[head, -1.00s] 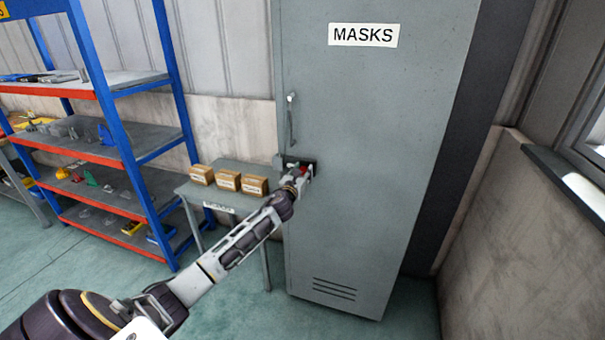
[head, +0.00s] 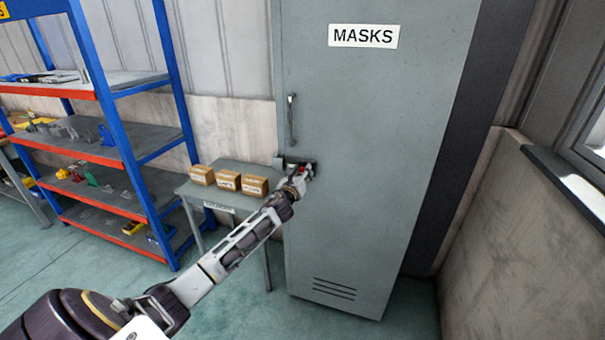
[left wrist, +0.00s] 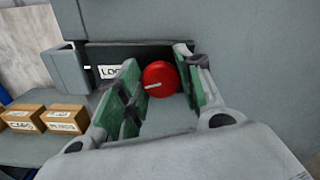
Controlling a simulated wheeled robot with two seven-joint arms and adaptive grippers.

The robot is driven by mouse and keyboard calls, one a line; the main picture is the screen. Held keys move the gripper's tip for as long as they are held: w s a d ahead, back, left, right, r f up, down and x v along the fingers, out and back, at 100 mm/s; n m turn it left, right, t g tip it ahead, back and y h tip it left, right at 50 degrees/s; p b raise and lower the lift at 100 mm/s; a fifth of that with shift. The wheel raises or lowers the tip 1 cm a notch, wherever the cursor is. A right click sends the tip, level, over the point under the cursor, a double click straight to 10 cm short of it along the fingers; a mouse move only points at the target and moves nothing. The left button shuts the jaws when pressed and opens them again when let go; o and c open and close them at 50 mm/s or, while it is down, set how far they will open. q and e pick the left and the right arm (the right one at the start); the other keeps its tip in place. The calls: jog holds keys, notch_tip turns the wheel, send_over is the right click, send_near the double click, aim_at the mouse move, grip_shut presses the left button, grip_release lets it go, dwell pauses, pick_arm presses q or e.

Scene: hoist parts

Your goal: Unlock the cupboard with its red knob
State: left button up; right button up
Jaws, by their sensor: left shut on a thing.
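The tall grey cupboard (head: 365,130) stands with its door shut and bears a MASKS sign (head: 366,35). Its red knob (left wrist: 160,78) sits on a dark plate at the door's left edge; in the head view my gripper mostly hides it. A white mark on the knob points left and slightly down in the left wrist view. A partly hidden label (left wrist: 110,71) beginning "LOC" is left of the knob. My left gripper (head: 303,172) is at the plate, its green-padded fingers (left wrist: 157,70) on both sides of the knob, shut on it. My right gripper is not in view.
A vertical door handle (head: 291,120) is above the knob. A small grey table (head: 215,198) with several cardboard boxes (head: 228,180) stands left of the cupboard. A blue and red shelf rack (head: 125,155) is farther left. A wall with a window is at right.

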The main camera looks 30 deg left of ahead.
pick_arm(q)
jog(key=shift+a+f+n+p, duration=0.15)
jog(key=shift+n+p, duration=0.1)
jog(key=shift+n, duration=3.45)
jog(key=shift+f+n+p, duration=0.1)
jog(key=shift+n+p, duration=0.15)
jog(key=shift+n, duration=3.45)
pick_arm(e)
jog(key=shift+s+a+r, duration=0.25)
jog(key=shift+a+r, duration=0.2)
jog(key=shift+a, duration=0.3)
pick_arm(q)
jog(key=o, duration=1)
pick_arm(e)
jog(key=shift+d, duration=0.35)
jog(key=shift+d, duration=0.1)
